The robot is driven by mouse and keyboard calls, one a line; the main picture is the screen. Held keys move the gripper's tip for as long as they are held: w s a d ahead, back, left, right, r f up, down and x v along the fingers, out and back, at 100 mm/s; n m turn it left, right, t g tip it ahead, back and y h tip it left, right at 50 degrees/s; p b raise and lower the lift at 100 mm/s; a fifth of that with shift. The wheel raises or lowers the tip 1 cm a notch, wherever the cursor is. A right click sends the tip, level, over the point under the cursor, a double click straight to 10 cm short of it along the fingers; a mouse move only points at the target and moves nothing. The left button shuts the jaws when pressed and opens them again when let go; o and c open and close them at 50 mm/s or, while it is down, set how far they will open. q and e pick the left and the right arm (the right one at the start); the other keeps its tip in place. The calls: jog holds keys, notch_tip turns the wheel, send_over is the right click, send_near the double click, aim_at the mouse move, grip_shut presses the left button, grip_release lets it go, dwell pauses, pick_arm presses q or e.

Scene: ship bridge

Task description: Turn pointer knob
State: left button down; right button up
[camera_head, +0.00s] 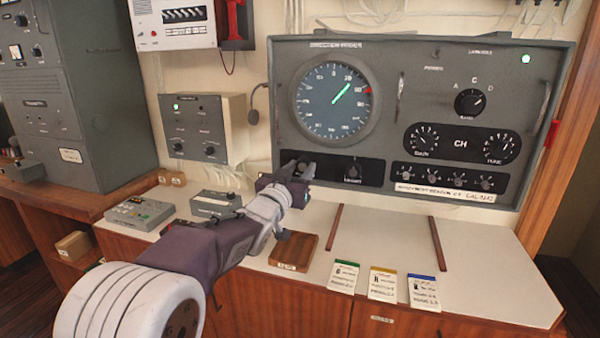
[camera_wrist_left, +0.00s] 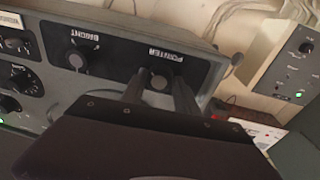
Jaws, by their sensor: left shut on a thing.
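The pointer knob (camera_wrist_left: 159,82) is a small dark round knob on a black strip under the word POINTER in the left wrist view. The fingers of my left gripper (camera_wrist_left: 160,92) sit on either side of it, shut on it. In the head view my left gripper (camera_head: 302,170) is at the black strip below the dial and hides most of this knob. The round dial (camera_head: 333,118) has a green pointer line aimed up and right, short of a red mark (camera_head: 368,90) on its rim. My right gripper is not in view.
The bright knob (camera_head: 352,171) is to the right on the same strip. The band selector (camera_head: 469,102) and other knobs are farther right.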

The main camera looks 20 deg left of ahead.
pick_arm(q)
jog(key=n+y+b, duration=0.1)
jog(key=n+b, duration=0.1)
jog(key=n, duration=0.5)
jog(key=shift+t, duration=0.4)
jog(key=n+b, duration=0.2)
jog(key=n, duration=0.2)
jog(key=shift+d+r+y, duration=0.1)
jog(key=shift+y, duration=0.3)
jog(key=shift+n, duration=0.6)
jog(key=c, duration=0.9)
grip_release()
jog(key=shift+s, duration=0.15)
